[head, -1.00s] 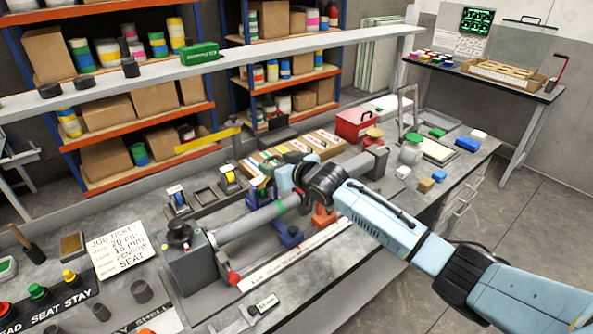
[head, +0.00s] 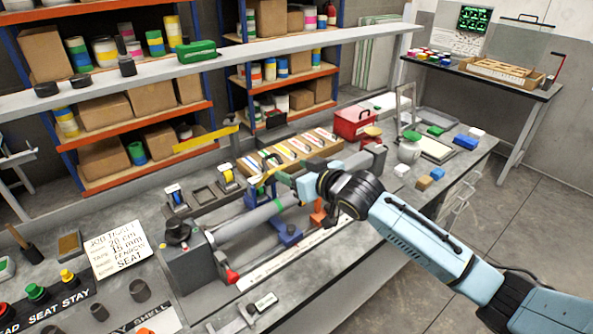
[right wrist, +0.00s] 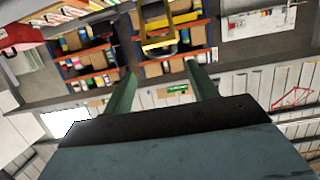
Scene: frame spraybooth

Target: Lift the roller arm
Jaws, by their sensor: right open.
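A yellow bar (head: 205,139) stands out to the left from a grey post behind the bench machine. I take it for the roller arm, but cannot be sure. My right gripper (head: 272,181) is over the machine's grey tube (head: 250,220), to the right of and nearer than the bar. In the right wrist view my two green fingers (right wrist: 160,75) are spread with nothing between them. A yellow U-shaped frame with a dark round part (right wrist: 172,40) shows beyond the fingertips. My left gripper is out of view.
Tape dispensers (head: 177,198) and a box of coloured strips (head: 290,152) stand near the gripper. A red toolbox (head: 355,122) is at the back. A grey shelf rail (head: 290,42) carrying a green case (head: 197,52) runs above the bench.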

